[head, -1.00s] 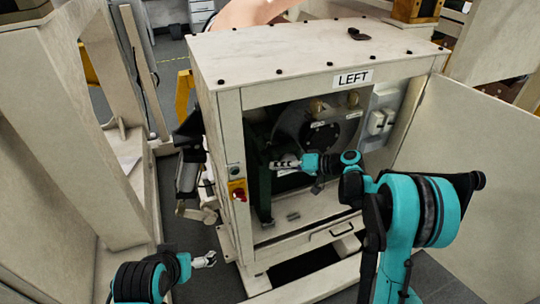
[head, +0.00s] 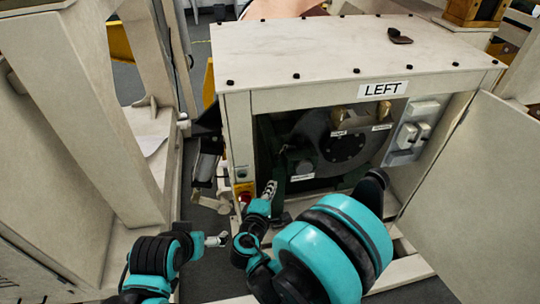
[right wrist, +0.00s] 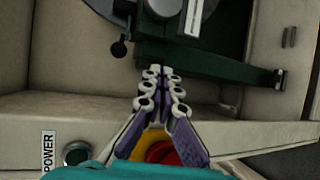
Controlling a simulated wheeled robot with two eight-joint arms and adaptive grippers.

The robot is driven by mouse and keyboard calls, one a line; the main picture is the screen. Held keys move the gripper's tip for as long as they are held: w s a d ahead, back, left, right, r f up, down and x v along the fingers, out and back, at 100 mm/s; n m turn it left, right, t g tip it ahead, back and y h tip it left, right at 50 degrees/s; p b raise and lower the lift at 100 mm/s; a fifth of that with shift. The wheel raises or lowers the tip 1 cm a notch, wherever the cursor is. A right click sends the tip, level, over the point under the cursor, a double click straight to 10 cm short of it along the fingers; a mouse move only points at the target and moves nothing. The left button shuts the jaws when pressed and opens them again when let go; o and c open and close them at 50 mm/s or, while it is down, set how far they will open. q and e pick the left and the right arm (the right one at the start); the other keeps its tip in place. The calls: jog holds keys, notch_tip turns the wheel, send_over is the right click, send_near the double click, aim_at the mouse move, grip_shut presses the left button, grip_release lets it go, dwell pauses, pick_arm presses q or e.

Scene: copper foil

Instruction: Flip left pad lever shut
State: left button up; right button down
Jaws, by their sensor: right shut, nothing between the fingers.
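The cabinet marked LEFT (head: 300,42) stands open at the front, with a dark disc (head: 345,145) inside. Two small labelled brass-coloured parts (head: 347,118) sit above the disc's hub. A dark green mechanism (head: 285,165) is at the lower left of the opening; in the right wrist view it shows a green bar (right wrist: 225,66) and a small black knob (right wrist: 119,49). I cannot tell which part is the left pad lever. My right gripper (head: 270,187) is shut and empty, just below the green mechanism (right wrist: 160,70). My left gripper (head: 222,239) is outside, left of the cabinet; its jaws are too small to read.
The cabinet door (head: 480,185) hangs open at the right. A red knob on a yellow plate (head: 243,194) is on the left front post. Grey switch boxes (head: 413,132) are inside at the right. A beige frame (head: 85,120) stands at the left.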

notch_tip(320, 180, up, 4)
jog(key=s+a+n+t+y, duration=0.1)
jog(key=a+n+t, duration=0.1)
jog(key=a+t, duration=0.1)
pick_arm(q)
jog(key=shift+w+d+f+b, duration=0.1)
jog(key=shift+f+b, duration=0.35)
jog(key=shift+w+d+f+b, duration=0.1)
jog(key=shift+f+b, duration=0.3)
pick_arm(e)
jog(key=w+d, duration=0.2)
jog(key=w, duration=0.7)
jog(key=shift+w, duration=0.15)
jog(key=shift+w+d, duration=0.1)
